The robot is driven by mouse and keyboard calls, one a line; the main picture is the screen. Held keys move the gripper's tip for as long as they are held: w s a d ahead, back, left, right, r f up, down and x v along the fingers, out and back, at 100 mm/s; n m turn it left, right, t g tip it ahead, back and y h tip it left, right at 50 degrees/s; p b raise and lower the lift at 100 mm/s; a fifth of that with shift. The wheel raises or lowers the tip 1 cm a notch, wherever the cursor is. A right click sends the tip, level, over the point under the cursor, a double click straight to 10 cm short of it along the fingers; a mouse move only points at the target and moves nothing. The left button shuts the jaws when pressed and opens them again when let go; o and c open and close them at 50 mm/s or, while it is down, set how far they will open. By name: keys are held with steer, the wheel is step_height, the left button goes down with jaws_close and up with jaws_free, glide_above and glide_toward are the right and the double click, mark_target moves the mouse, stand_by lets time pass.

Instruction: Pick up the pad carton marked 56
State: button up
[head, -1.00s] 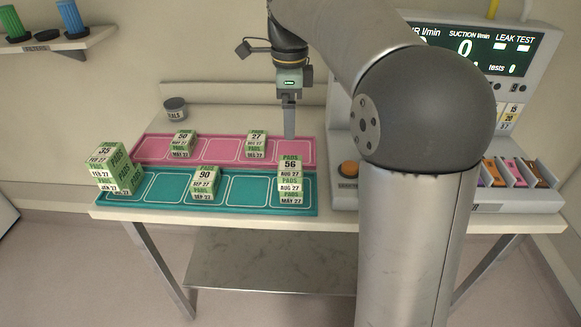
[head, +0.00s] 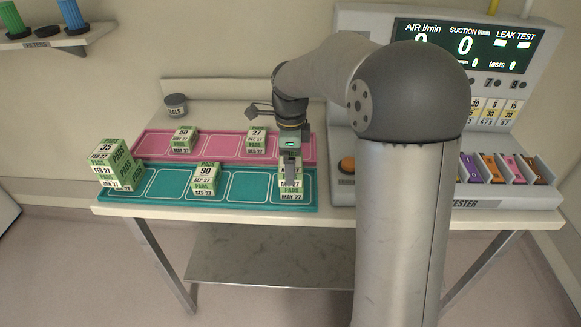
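The pad carton marked 56 (head: 300,169) is on top of a stack of green and white cartons at the right end of the teal tray (head: 263,206). Its number is now hidden behind my gripper (head: 291,180). My gripper points down over the stack, with its finger part covering the middle of the top carton's front. I cannot tell whether the fingers are around the carton or touching it, nor whether they are open or shut. The lower cartons (head: 292,196) of the stack show below it, one dated MAY 27.
Carton 90 (head: 205,178) and the carton 35 stack (head: 110,160) stand on the teal tray. Cartons 50 (head: 184,138) and 27 (head: 257,138) stand on the pink tray (head: 220,147) behind. The leak tester (head: 345,140) rises just to the right.

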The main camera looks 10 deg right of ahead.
steer(key=shift+f, duration=1.25)
steer(key=c, duration=1.1)
steer(key=shift+r, duration=0.1)
